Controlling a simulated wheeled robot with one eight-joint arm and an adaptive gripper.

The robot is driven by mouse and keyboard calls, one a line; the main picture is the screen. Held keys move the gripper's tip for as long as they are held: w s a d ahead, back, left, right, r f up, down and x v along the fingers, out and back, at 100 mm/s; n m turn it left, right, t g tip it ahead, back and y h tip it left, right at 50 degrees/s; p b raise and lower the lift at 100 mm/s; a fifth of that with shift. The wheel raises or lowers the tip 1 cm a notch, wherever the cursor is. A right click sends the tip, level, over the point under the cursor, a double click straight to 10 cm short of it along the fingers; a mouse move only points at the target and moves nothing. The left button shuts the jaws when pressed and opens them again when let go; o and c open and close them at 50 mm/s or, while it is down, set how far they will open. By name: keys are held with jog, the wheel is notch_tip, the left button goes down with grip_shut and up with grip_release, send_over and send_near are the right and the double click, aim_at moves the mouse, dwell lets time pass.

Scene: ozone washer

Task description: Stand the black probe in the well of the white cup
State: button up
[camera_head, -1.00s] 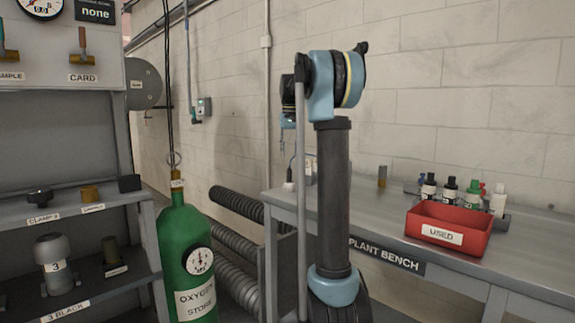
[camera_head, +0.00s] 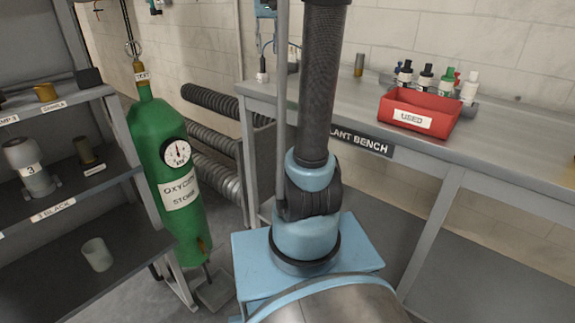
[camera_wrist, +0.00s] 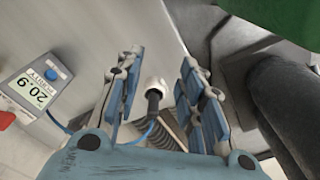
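In the wrist view my gripper (camera_wrist: 165,98) is open, with its two blue-padded fingers wide apart. A black probe (camera_wrist: 153,102) with a blue cable shows in the gap between them, touching neither finger. Its far end overlaps a small white cup (camera_wrist: 155,84); I cannot tell whether it sits in the well. In the head view a small white piece (camera_head: 262,77), likely that cup, is at the bench's left end, with a thin dark line above it.
A purity meter (camera_wrist: 35,83) reads 20.9. The green oxygen cylinder (camera_head: 170,170) stands left of the plant bench (camera_head: 440,145), with corrugated hoses (camera_head: 215,140) between. A red USED bin (camera_head: 420,110) and bottles are on the bench. A pale tumbler (camera_head: 97,254) stands on the lower left shelf.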

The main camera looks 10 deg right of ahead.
jog(key=s+f+n+t, duration=0.1)
jog(key=s+f, duration=2.9)
jog(key=s, duration=0.2)
jog(key=shift+s+a+f+n+t, duration=0.25)
jog(key=shift+a+n+t, duration=0.05)
